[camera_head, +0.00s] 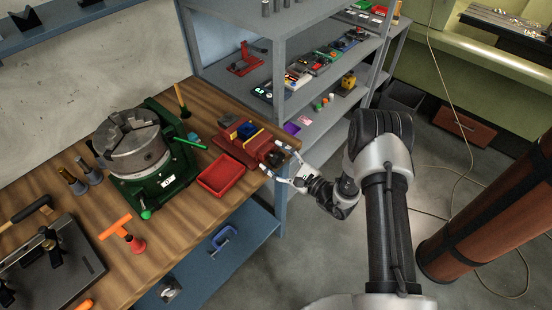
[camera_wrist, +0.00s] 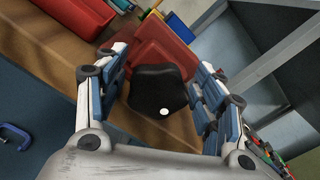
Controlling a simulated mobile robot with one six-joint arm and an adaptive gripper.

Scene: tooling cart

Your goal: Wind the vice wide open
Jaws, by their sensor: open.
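The red vice (camera_head: 232,149) sits near the right edge of the wooden bench, with a blue piece (camera_head: 246,129) and a yellow piece on it. In the wrist view the vice's red end (camera_wrist: 160,45) is ahead of my gripper. A dark handle or knob (camera_wrist: 160,88) with a white dot is at this end. My gripper (camera_head: 277,160) is open at the bench edge, and its fingers (camera_wrist: 163,95) are on either side of the dark knob. I cannot tell whether either finger touches it. The vice's jaw gap is not clear.
A red tray (camera_head: 221,174) lies close in front of the vice. A green-based chuck (camera_head: 134,150) and an orange-handled tool (camera_head: 121,233) are farther left on the bench. Grey shelves (camera_head: 300,90) stand behind. A blue clamp (camera_head: 223,238) is on the lower shelf.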

